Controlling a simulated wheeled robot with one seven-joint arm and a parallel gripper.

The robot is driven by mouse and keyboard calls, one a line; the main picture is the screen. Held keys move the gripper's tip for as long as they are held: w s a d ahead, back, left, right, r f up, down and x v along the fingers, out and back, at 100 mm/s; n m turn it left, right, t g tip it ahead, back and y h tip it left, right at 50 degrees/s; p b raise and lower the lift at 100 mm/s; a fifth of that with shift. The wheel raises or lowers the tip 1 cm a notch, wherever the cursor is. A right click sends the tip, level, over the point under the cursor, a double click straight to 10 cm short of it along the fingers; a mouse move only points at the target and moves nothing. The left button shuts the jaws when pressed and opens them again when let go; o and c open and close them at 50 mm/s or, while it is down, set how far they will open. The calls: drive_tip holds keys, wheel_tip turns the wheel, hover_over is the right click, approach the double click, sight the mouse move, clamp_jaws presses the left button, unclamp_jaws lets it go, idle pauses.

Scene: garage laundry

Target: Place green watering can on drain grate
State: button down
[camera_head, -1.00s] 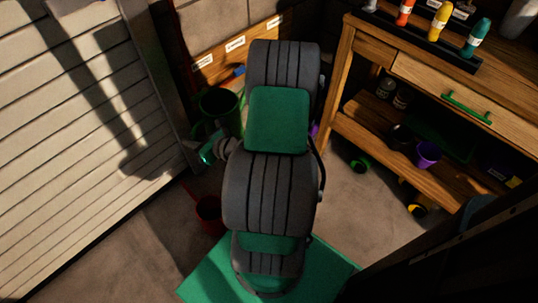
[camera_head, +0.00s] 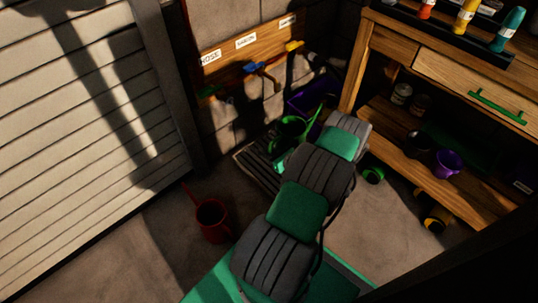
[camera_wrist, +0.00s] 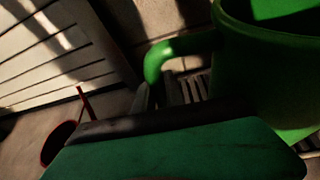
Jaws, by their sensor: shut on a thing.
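The green watering can (camera_head: 290,132) is near the back wall in the head view, partly covered by my arm. In the wrist view the can (camera_wrist: 265,75) fills the right side, with a curved green handle or spout at its left. The slatted drain grate (camera_head: 252,170) lies on the floor by the wall, partly behind my arm. Its slats (camera_wrist: 190,88) show behind the can; the gap between them is unclear.
A red watering can (camera_head: 212,218) stands on the floor left of my arm. A purple container (camera_head: 312,95) is at the back wall, below a labelled tool board (camera_head: 245,52). A wooden workbench (camera_head: 440,70) stands at right, with pots on its lower shelf. A shutter door (camera_head: 80,110) is at left.

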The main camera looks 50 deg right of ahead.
drive_tip(key=w+d+f+b, duration=0.4)
drive_tip(key=w+f+b, duration=0.4)
drive_tip(key=w+f, duration=0.4)
drive_tip(key=shift+f, duration=0.3)
drive_tip(key=c, duration=1.4)
unclamp_jaws()
drive_tip(key=shift+a, duration=0.1)
